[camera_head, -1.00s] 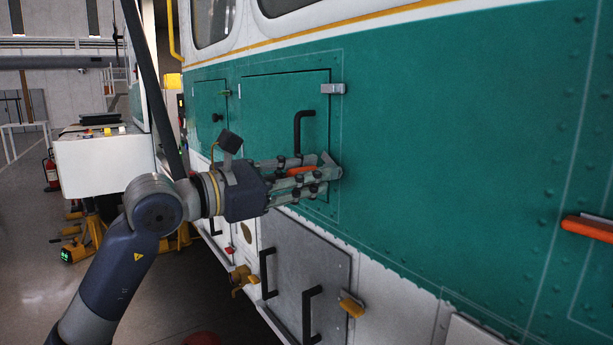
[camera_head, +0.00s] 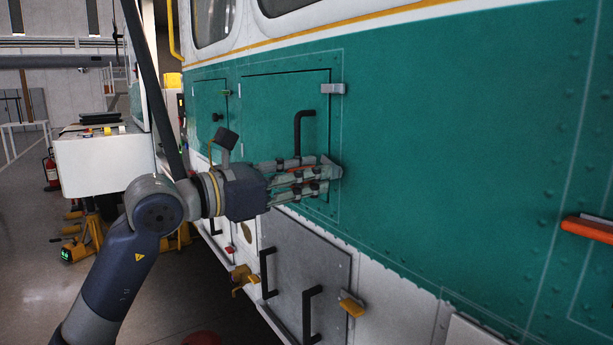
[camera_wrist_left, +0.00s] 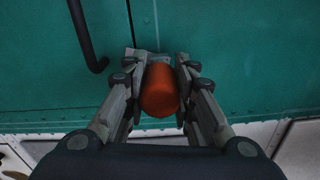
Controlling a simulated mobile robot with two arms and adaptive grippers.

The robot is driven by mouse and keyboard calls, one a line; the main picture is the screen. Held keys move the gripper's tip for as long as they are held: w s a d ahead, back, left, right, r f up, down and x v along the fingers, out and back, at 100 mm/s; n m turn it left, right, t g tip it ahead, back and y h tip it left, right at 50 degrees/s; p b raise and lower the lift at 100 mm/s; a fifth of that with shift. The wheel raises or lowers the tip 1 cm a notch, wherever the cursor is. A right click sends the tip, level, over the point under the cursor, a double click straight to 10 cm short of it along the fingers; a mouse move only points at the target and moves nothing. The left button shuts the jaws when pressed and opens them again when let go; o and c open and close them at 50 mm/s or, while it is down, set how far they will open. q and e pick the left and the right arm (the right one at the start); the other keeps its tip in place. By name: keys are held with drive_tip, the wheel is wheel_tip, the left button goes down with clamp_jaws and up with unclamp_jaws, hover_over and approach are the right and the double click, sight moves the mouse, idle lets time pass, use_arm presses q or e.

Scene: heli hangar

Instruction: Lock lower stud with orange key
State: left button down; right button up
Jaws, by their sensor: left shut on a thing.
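My left gripper (camera_head: 328,172) reaches in from the left to the lower right edge of the green hatch (camera_head: 270,115). In the left wrist view its fingers (camera_wrist_left: 160,72) are shut on the orange key (camera_wrist_left: 160,92), one finger on each side. Only a sliver of the key (camera_head: 302,168) shows between the fingers in the head view. The lower stud is hidden behind the fingers and key, so I cannot tell how the key sits on it. A grey latch (camera_head: 333,88) is at the hatch's upper right edge. My right gripper is not in view.
A black handle (camera_head: 303,130) is on the green hatch, above my fingers. A grey lower door (camera_head: 300,265) has black handles and a yellow latch (camera_head: 351,305). An orange handle (camera_head: 588,229) is at far right. A white cart (camera_head: 105,165) stands at left.

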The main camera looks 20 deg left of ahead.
use_arm(q)
drive_tip(key=shift+r, duration=0.1)
drive_tip(key=shift+n, duration=0.9)
drive_tip(key=shift+a+m, duration=0.1)
drive_tip(key=shift+m, duration=0.4)
drive_tip(key=shift+m+b, duration=0.3)
drive_tip(key=shift+b, duration=0.05)
drive_tip(key=b+v, duration=0.3)
drive_tip(key=v, duration=0.3)
idle(0.6)
